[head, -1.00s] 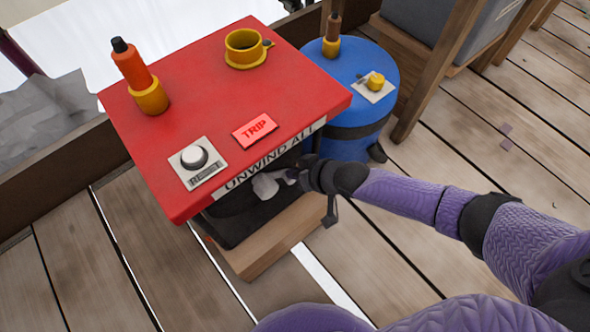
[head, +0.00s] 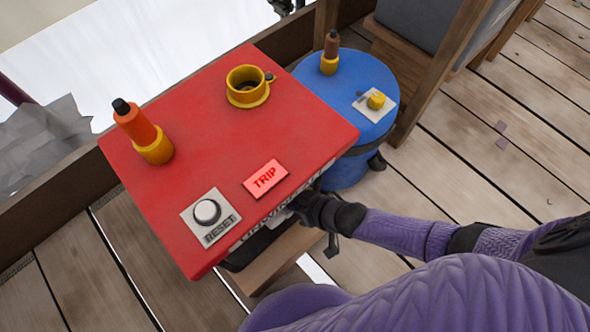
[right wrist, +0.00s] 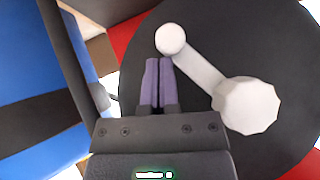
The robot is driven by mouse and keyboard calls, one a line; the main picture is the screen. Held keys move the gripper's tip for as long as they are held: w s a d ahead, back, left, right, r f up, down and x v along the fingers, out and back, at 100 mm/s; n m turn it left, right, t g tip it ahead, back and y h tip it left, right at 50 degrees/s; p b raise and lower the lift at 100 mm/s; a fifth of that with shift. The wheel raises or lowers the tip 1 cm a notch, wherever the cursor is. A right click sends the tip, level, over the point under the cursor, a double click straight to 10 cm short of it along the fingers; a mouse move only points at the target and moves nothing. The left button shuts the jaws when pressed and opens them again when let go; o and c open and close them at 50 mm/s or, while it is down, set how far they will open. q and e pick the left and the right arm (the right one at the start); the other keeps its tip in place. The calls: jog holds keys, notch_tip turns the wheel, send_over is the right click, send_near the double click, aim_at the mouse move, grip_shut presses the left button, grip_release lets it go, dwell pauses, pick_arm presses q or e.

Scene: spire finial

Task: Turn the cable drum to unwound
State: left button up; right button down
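The cable drum shows in the right wrist view as a round black disc (right wrist: 290,55). A white crank (right wrist: 197,70) crosses it from a faceted hub (right wrist: 246,105) to a round knob (right wrist: 171,38). My right gripper (right wrist: 159,60) has its two purple fingers together, with nothing seen between them. Their tips are just below the knob; I cannot tell whether they touch it. In the head view my right gripper (head: 298,208) is at the red table's front edge, by the partly hidden "UNWIND ALL" label (head: 250,232). The drum is mostly hidden there. My left gripper is not in view.
The red table (head: 205,115) carries a TRIP plate (head: 265,178), a RESET button (head: 207,211), an orange bottle in a yellow holder (head: 144,132) and a yellow cup (head: 247,86). A blue barrel (head: 345,70) stands close at its right. Plank floor is open at right.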

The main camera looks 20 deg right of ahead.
aim_at(261, 229)
jog(key=shift+s+a+f+b, duration=0.2)
jog(key=shift+a+f+b, duration=0.05)
jog(key=shift+a+f, duration=0.25)
jog(key=shift+s+a+f+b, duration=0.2)
jog(key=shift+a+f, duration=0.15)
jog(key=shift+f, duration=0.15)
jog(key=a+m+y+b, duration=0.1)
jog(key=y, duration=0.1)
jog(key=s+a+f+m+y+b, duration=0.1)
jog(key=y+b, duration=0.1)
jog(key=a+m+g+y+b, duration=0.1)
jog(key=a+y, duration=0.1)
jog(key=shift+s+f, duration=0.15)
jog(key=shift+f, duration=0.05)
jog(key=shift+s+a+m+y, duration=0.15)
jog(key=shift+a+m+y, duration=0.15)
jog(key=shift+m, duration=0.2)
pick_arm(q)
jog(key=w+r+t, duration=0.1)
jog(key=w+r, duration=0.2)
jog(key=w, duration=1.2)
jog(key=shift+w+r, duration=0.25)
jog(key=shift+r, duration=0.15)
pick_arm(e)
jog(key=s+a+r+m+t+y, duration=0.1)
jog(key=s+a+r+m+y, duration=0.1)
jog(key=a+r+m+y, duration=0.1)
jog(key=shift+a+r+m+y, duration=0.35)
jog(key=shift+a+m+y, duration=0.25)
jog(key=shift+a+y, duration=0.4)
